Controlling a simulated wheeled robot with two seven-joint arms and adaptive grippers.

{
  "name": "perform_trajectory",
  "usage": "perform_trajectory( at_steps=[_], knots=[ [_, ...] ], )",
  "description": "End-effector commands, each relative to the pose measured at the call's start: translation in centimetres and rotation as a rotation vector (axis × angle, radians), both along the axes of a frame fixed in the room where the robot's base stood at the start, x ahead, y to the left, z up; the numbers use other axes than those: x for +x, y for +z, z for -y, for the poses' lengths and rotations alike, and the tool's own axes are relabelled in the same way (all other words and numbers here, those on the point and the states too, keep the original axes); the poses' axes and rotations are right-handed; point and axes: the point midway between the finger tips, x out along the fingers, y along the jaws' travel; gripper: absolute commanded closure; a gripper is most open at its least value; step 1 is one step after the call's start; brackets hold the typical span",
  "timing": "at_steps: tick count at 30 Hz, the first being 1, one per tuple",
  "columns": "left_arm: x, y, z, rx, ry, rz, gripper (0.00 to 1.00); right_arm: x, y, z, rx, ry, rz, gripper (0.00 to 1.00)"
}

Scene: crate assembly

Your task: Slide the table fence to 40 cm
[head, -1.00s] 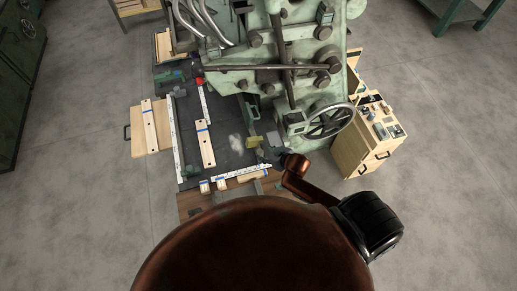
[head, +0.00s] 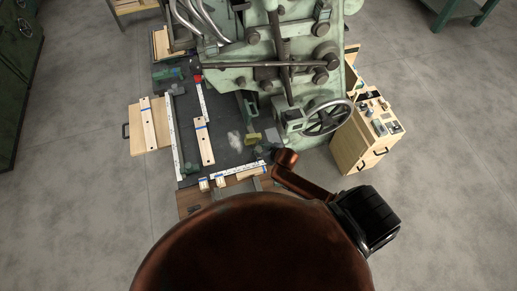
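The dark machine table (head: 222,150) lies left of the green machine. A long bar with a white scale (head: 176,140) runs along its left side; it may be the fence, but I cannot tell for sure. A second white scale (head: 238,172) runs along the front edge. A red knob (head: 197,78) sits at the back of a thin white strip on the table. My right gripper (head: 266,153) is small and dark at the table's front right corner, partly hidden by my brown arm. Its fingers and any contact are unclear. My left gripper is not in view.
A wooden strip (head: 203,142) lies on the table. A board (head: 147,128) with a strip on it sticks out at the left. The green machine (head: 292,60) with its handwheel (head: 326,117) stands behind. A wooden cabinet (head: 365,140) stands at the right.

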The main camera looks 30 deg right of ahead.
Motion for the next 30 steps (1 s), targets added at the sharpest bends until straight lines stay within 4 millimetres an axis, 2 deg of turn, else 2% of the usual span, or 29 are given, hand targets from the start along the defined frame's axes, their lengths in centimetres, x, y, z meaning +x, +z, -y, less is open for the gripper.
perform_trajectory(
  at_steps=[4, 12, 22, 30],
  knots=[
    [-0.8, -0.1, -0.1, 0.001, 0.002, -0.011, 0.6, 0.0, 0.0, 0.0, 0.0, 0.0, 0.0, 0.83],
    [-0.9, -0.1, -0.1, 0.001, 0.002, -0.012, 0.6, 0.0, 0.0, 0.0, 0.0, 0.0, 0.0, 1.0],
    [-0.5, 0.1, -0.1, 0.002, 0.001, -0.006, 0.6, -0.1, 0.0, 0.3, -0.001, -0.001, -0.001, 1.0],
    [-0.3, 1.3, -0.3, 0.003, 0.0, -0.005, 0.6, -0.9, 0.2, 4.2, -0.007, -0.005, -0.001, 1.0]
  ],
)
